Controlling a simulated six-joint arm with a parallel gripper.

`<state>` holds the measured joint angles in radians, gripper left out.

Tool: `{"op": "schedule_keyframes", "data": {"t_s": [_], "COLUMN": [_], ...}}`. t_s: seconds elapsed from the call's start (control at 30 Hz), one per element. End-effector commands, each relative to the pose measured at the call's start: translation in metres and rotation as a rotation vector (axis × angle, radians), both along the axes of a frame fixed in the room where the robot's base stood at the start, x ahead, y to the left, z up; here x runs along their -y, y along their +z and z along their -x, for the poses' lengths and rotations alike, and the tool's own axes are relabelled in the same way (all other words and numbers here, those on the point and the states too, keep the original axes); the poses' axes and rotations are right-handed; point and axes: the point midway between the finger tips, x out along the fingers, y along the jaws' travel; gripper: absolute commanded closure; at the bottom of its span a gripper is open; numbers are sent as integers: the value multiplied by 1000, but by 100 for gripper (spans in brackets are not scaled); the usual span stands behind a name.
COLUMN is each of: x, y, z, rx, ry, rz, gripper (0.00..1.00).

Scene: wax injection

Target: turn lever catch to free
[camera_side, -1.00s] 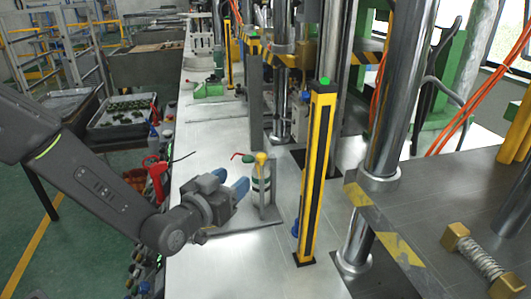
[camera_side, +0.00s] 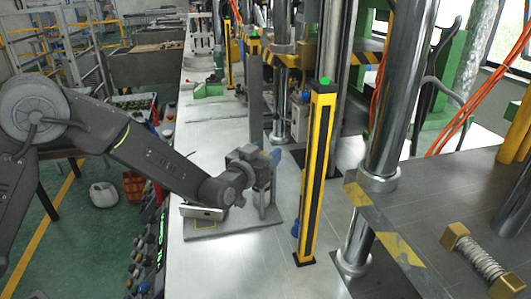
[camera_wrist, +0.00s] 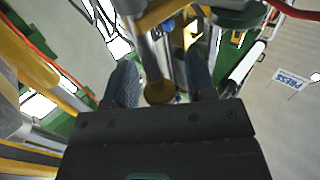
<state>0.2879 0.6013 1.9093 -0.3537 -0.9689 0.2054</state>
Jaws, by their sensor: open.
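A fixture with a grey upright (camera_side: 262,203) stands on a grey base plate (camera_side: 235,226) on the bench in the side view. My gripper (camera_side: 274,158) is at its top and hides most of it, including the lever and yellow top seen there earlier. In the wrist view my gripper's (camera_wrist: 162,68) two blue-grey fingers are apart, with a round yellow-brass knob (camera_wrist: 159,92) between them, at the end of a grey rod. I cannot tell whether either finger touches it, nor read the catch's position.
A yellow-black post (camera_side: 316,170) with a green top stands close right of the fixture. A silver block (camera_side: 203,212) lies on the plate's left part. Thick steel columns (camera_side: 390,110) rise farther right. A "PRESS" label (camera_wrist: 291,80) shows in the wrist view.

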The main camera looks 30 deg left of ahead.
Motion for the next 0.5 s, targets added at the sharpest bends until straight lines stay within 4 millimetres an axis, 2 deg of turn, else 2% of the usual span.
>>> {"op": "schedule_keyframes", "data": {"t_s": [0.33, 0.5], "x": [0, 0], "y": [0, 0], "z": [-4, -4], "rx": [0, 0], "ry": [0, 0], "rz": [0, 0], "gripper": [49, 65]}}
